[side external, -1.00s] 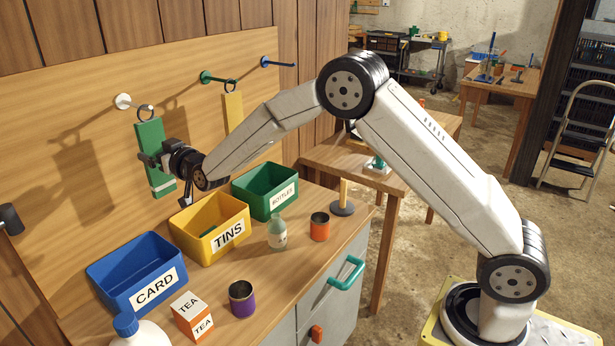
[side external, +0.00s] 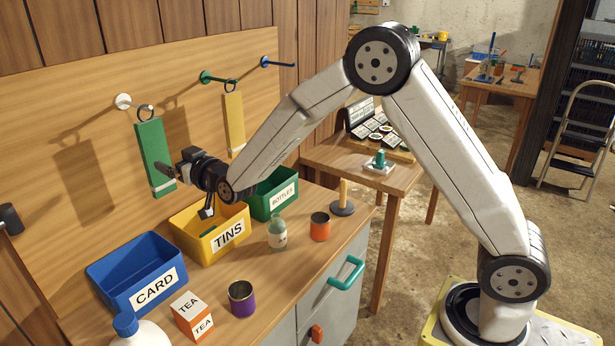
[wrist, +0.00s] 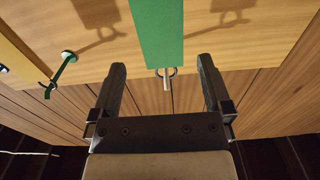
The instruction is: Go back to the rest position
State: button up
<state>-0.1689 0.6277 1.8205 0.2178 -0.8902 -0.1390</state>
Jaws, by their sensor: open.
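My gripper (side external: 172,170) is open and empty in front of the board. In the wrist view my gripper (wrist: 161,66) shows its two fingers spread, with the green strip (wrist: 157,30) beyond and between them. In the side view the green strip (side external: 152,148) hangs by a ring from the white peg (side external: 123,101). The gripper is just to its right, apparently clear of it.
A yellow strip (side external: 233,122) hangs from the green peg (side external: 206,77); the blue peg (side external: 264,62) is bare. Below stand the CARD bin (side external: 120,265), TINS bin (side external: 190,250) and BOTTLES bin (side external: 262,207). A bottle (side external: 277,233) and tins stand in front.

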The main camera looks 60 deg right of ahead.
jog(key=s+d+f+g, duration=0.2)
jog(key=s+f+g, duration=0.2)
jog(key=s, duration=0.7)
jog(key=s+d+f+g, duration=0.3)
jog(key=s+g, duration=0.3)
jog(key=s, duration=0.5)
jog(key=s+d+f+g, duration=0.2)
jog(key=s+f+g, duration=0.3)
jog(key=s, duration=0.7)
jog(key=shift+d, duration=0.3)
dwell(0.5)
